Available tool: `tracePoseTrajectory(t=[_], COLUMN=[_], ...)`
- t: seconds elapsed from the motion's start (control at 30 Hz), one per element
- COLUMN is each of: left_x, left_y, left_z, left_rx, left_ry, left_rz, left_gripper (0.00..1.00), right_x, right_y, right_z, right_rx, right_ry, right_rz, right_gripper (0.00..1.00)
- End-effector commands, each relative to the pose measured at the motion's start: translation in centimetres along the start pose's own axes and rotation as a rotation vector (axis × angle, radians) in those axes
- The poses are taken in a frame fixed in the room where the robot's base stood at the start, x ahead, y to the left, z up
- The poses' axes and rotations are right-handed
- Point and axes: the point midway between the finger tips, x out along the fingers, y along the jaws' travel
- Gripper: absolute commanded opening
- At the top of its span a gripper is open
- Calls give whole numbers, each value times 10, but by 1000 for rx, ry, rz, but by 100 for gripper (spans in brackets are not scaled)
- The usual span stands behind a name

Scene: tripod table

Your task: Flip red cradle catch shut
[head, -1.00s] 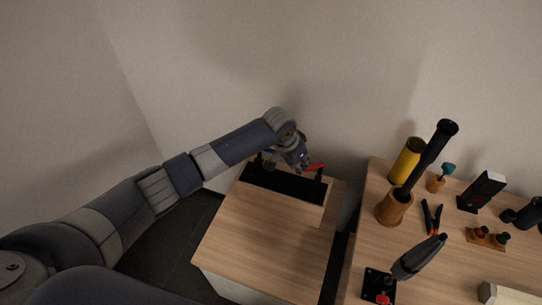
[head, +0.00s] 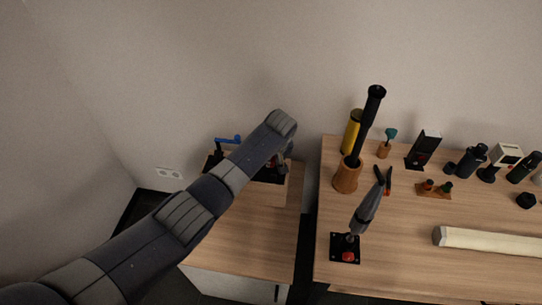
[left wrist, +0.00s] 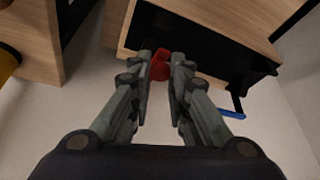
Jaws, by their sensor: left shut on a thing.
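The black cradle (head: 264,177) sits at the back of a small wooden cabinet. My left gripper (head: 280,165) is at the cradle's right end, partly hidden behind my own forearm. In the left wrist view, the red catch (left wrist: 160,66) lies between the fingertips of my left gripper (left wrist: 162,72), which is shut on it. The black cradle (left wrist: 205,48) is behind it there. A blue catch (head: 228,140) sticks out at the cradle's left end; it also shows in the left wrist view (left wrist: 233,112). My right gripper is not in view.
The cabinet top (head: 255,228) is bare in front of the cradle. To the right, a wooden table (head: 410,225) holds a black tube in a wooden holder (head: 346,178), a yellow cylinder (head: 351,132), pliers (head: 383,180), a grey-handled joystick (head: 366,210) and a pale bar (head: 485,241).

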Motion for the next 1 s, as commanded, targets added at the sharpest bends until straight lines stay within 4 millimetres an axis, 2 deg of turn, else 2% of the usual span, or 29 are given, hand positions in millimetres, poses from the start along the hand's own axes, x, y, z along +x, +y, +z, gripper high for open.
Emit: tracePoseTrajectory(t=[0.3,0.73,0.77,0.83,1.0], left_x=[0,-1,-1,-1,0], left_y=[2,2,2,2,2], left_z=[-2,-3,-3,-3,-2], left_rx=[-70,-76,-76,-76,-75], left_ry=[7,9,9,8,5], left_rz=[-26,-26,-26,-27,-28], left_gripper=[0,0,24,39,39], right_x=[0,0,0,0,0], right_y=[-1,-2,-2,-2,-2], right_z=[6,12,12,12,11], right_rx=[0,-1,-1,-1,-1], right_ry=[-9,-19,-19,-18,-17], right_rz=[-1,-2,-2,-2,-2], right_gripper=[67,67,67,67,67])
